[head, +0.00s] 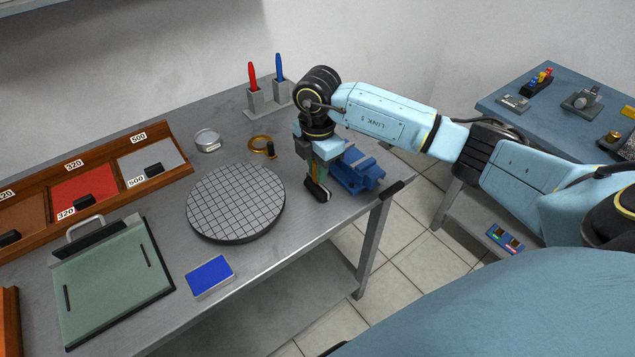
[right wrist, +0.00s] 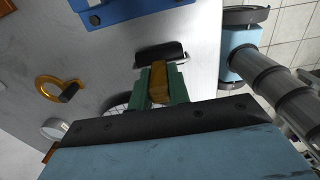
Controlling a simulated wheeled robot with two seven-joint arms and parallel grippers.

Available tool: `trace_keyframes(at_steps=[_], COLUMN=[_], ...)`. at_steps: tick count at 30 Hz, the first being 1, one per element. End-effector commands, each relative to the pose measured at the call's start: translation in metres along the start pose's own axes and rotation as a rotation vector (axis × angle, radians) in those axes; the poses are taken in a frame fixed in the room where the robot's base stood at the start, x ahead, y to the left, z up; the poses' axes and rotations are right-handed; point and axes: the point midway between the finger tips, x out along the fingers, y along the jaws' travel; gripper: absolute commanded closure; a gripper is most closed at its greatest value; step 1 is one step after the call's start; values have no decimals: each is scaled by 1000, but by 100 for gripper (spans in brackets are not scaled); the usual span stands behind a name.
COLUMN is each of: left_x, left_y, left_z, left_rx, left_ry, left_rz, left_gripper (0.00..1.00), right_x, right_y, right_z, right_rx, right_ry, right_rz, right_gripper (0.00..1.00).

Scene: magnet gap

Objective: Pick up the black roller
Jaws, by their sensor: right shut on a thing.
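The black roller (head: 317,189) is at the right end of the grey bench, just left of a blue vise (head: 357,168). My right gripper (head: 319,172) points down over it. In the right wrist view, the green fingers of this gripper (right wrist: 159,82) are shut on the roller's brown handle, and the black roller (right wrist: 160,52) shows just beyond the fingertips. Part of the handle is hidden between the fingers. I cannot tell whether the roller touches the bench or hangs slightly above it. My left gripper is not in view.
A brass ring (head: 258,143), a round metal dish (head: 207,140) and a gridded round plate (head: 236,203) lie to the left. A holder with red and blue tools (head: 257,102) stands behind. The bench's right edge is close to the vise. A blue side table (head: 555,110) stands farther right.

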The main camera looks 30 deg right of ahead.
Motion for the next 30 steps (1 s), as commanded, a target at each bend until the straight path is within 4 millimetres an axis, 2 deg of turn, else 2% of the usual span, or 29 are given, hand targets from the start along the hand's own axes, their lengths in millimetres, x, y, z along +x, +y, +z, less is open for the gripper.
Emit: trace_keyframes(at_steps=[8,11,22,27,30], left_x=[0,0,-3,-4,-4], left_y=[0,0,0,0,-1], left_z=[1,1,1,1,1], left_rx=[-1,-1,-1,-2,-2], left_ry=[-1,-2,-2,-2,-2], left_rz=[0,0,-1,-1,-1], left_gripper=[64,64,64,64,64], right_x=[-1,-8,-78,-97,-100], right_y=[0,1,1,1,0], right_z=[0,0,0,0,0], right_rx=[0,0,-1,1,1], right_ry=[0,0,1,1,1], right_rz=[1,4,6,3,2], right_gripper=[100,100,100,100,100])
